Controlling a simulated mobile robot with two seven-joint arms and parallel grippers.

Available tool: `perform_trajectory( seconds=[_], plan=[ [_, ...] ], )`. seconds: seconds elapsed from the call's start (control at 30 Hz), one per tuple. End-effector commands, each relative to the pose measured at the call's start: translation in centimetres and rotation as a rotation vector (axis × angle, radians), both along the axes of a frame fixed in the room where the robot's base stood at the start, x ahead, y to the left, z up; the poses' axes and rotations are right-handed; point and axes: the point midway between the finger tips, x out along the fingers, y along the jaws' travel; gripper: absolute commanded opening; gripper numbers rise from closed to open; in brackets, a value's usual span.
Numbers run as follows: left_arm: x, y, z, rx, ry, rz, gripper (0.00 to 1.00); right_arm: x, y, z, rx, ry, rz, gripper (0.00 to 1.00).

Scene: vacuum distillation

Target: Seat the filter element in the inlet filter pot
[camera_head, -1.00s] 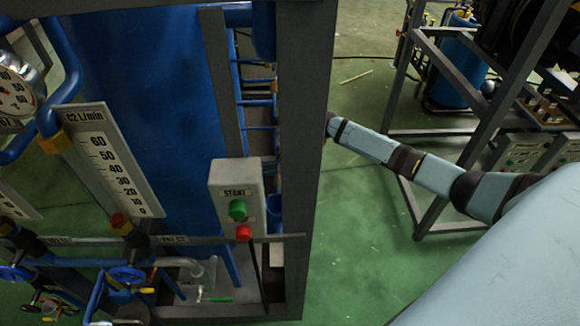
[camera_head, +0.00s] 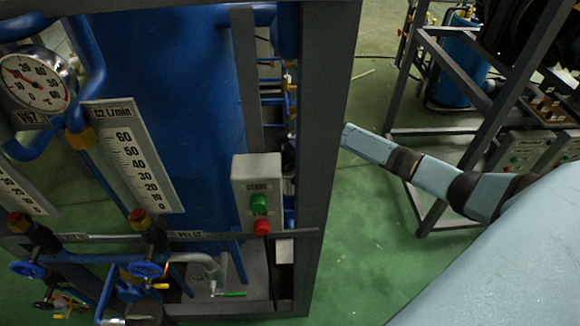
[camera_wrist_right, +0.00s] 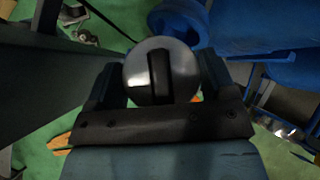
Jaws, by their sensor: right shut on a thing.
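In the right wrist view, my right gripper (camera_wrist_right: 157,88) is shut on a round, pale metallic piece (camera_wrist_right: 136,74) with a dark bar across its face, which I take to be the filter element. A finger stands on each side of it. Just beyond it is a blue rounded body with a curved rim (camera_wrist_right: 180,14), possibly the inlet filter pot; the held piece appears apart from it, and its opening is not clear. In the head view, my right forearm (camera_head: 400,160) passes behind the grey frame post, which mostly hides the gripper. My left gripper is not in view.
The grey post (camera_head: 325,150) stands close to my right arm. Green floor (camera_head: 385,270) is open between this rig and another frame at right.

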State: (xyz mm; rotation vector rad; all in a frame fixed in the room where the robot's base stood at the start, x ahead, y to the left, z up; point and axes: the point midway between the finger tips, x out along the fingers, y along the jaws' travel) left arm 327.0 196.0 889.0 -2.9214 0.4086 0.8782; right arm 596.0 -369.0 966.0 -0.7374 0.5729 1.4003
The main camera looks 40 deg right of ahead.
Motion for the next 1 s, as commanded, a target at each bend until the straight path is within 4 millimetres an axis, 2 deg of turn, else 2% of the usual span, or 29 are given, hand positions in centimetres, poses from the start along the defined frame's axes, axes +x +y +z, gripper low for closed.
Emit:
perform_trajectory(
  seconds=[0.07,0.1,0.2,0.6,1.0],
  plan=[
    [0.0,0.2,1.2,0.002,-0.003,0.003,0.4,0.0,0.0,0.6,0.001,0.008,-0.002,0.17],
    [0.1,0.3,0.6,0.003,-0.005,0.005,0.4,0.0,0.0,-0.4,0.001,0.008,-0.001,0.17],
    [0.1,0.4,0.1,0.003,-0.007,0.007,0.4,0.0,0.0,-1.6,0.001,0.007,0.0,0.17],
    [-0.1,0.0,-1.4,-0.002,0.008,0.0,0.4,0.0,0.0,-5.0,0.001,0.006,-0.001,0.17],
    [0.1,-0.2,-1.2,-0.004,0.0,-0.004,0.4,0.0,0.0,-5.7,0.001,0.006,0.0,0.17]
  ],
)
